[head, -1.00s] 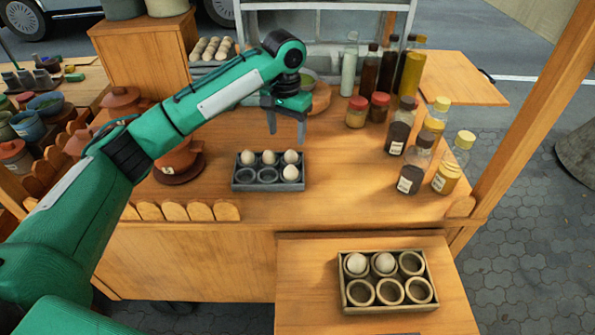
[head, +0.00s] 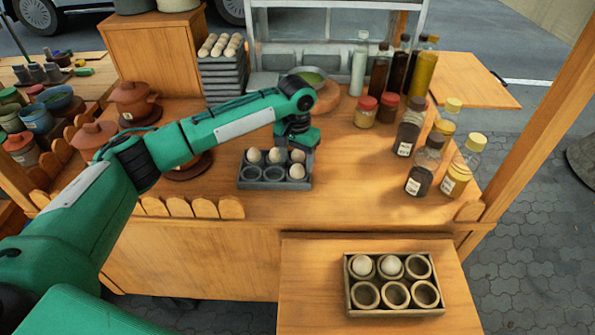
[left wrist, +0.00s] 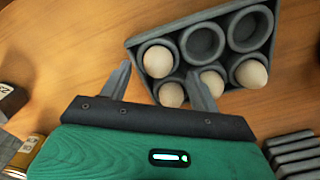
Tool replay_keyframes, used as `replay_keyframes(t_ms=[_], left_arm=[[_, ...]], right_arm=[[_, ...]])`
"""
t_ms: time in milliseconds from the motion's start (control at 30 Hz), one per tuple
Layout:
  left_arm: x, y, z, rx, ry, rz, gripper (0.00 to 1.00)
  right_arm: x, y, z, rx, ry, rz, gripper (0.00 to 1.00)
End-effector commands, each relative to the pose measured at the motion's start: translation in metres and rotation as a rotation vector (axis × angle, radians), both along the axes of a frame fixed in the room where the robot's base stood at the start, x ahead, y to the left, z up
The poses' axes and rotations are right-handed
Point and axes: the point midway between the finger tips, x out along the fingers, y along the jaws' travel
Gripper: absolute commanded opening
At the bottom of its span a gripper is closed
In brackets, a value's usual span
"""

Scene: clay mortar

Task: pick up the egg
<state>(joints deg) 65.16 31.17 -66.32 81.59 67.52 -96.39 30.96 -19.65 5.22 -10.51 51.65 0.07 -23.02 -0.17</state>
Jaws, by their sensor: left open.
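A grey egg tray (head: 243,184) stands on the wooden counter. Its back row holds three pale eggs, and a fourth egg (head: 296,171) sits in the front right cup; two front cups are empty. My left gripper (head: 297,149) is open and pointing down at the tray's right end. In the left wrist view, the left gripper (left wrist: 157,71) has its fingers apart, with the front right egg (left wrist: 158,61) and the back right egg (left wrist: 171,94) showing between them. I cannot tell whether a finger touches an egg. My right gripper is out of view.
A wooden tray (head: 348,300) with two eggs and several empty cups sits on the lower shelf. Bottles and jars (head: 407,138) stand to the right. Clay pots (head: 133,103) and stacked egg trays (head: 222,75) stand to the left and back. The counter's front middle is clear.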

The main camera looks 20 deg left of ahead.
Motion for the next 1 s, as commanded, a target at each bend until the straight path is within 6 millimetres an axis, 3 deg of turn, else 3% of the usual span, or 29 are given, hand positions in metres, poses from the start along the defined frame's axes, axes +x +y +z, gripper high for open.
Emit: replay_keyframes(t_ms=[200, 467, 733, 1000], left_arm=[[-0.001, -0.002, -0.027, 0.001, 0.0, 0.0, 0.62], [-0.001, -0.002, -0.032, 0.001, 0.002, -0.001, 0.62], [-0.002, -0.002, -0.033, 0.002, 0.004, -0.001, 0.38], [-0.002, -0.002, -0.034, 0.003, 0.004, -0.001, 0.29]], right_arm=[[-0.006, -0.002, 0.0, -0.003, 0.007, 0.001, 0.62], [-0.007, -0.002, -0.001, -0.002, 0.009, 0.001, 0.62], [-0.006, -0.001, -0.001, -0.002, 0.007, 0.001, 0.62], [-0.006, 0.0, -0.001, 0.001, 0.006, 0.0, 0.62]])
